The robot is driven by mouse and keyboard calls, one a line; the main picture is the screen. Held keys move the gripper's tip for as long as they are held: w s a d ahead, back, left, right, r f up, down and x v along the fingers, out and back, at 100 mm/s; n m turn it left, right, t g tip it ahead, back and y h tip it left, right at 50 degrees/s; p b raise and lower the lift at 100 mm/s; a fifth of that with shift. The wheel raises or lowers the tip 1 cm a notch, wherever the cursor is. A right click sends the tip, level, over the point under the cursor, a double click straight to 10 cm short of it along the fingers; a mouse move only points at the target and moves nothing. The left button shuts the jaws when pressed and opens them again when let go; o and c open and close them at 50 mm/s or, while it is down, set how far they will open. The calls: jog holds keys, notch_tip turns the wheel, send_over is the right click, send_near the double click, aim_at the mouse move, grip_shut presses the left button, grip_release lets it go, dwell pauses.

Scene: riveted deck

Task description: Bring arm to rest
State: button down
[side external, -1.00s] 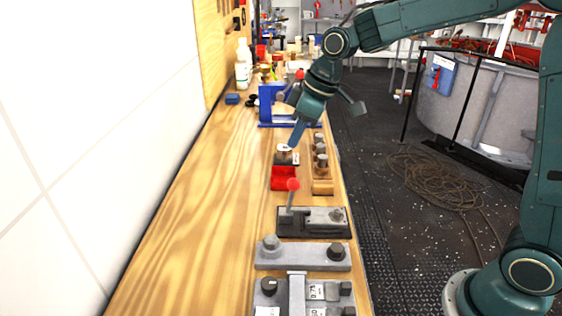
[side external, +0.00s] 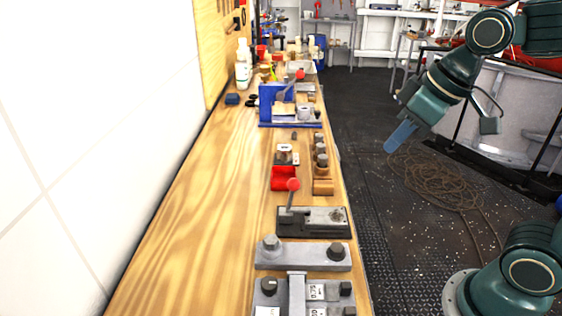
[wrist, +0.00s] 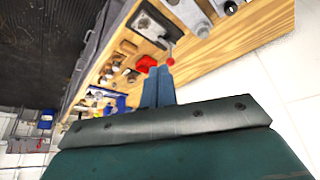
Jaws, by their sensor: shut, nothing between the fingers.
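My gripper (side external: 392,143) is in the air to the right of the wooden bench (side external: 190,220), over the dark deck floor in the side external view. Its blue fingers point down and left, and it is apart from everything on the bench. In the wrist view my gripper (wrist: 158,72) shows its two blue fingers side by side, shut with nothing between them. The bench also shows in the wrist view (wrist: 235,55), beyond the fingertips.
The bench carries a red block (side external: 283,180), a lever fixture with a red knob (side external: 314,221), grey clamps (side external: 303,256) and a blue frame (side external: 267,100). A coiled rope (side external: 440,180) lies on the floor. A large grey tub (side external: 520,110) stands behind my arm.

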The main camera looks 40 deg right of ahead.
jog(key=s+d+f+m, duration=0.1)
jog(key=s+f+m, duration=0.1)
jog(key=s, duration=0.5)
jog(key=shift+s+d+h, duration=0.2)
jog(key=shift+s+h, duration=0.05)
jog(key=shift+h, duration=0.05)
